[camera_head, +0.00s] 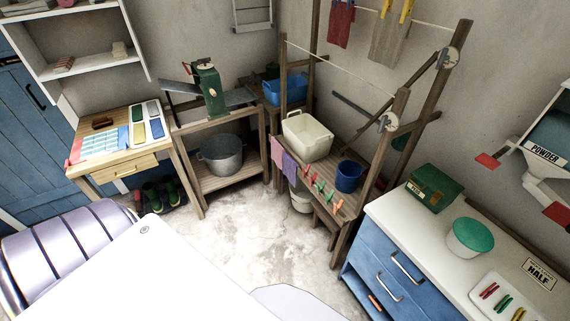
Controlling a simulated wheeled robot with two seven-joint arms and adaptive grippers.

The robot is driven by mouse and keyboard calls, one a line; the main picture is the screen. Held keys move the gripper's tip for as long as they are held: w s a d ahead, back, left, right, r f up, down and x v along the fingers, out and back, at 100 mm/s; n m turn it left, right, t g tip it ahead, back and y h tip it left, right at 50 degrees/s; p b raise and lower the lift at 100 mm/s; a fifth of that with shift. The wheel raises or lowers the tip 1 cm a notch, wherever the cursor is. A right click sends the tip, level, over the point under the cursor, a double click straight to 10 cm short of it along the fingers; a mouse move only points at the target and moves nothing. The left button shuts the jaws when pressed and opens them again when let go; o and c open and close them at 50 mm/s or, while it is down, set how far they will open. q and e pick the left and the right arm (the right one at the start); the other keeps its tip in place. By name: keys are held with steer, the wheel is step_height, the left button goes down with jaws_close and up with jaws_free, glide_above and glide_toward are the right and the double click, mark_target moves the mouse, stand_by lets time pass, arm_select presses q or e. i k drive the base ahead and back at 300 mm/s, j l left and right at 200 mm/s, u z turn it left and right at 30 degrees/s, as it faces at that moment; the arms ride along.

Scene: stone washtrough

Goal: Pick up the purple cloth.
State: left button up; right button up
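The purple cloth (290,168) hangs over the front left edge of the wooden bench (325,172). It hangs down close beside a pink cloth (277,152), on that cloth's right, and the two seem to touch or overlap slightly. Its upper end lies near the cream basin (307,136). Neither my left nor my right gripper shows in the head view, so I cannot see whether they hold anything.
Several coloured pegs (321,187) line the bench edge, with a blue bucket (348,176) behind. Wooden posts and lines rise around the bench. A blue cabinet with a white top (400,225) stands right. A white panel (150,270) fills the lower left. Bare floor (240,235) lies between.

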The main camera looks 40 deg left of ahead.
mark_target(290, 166)
steer(key=u, duration=1.1)
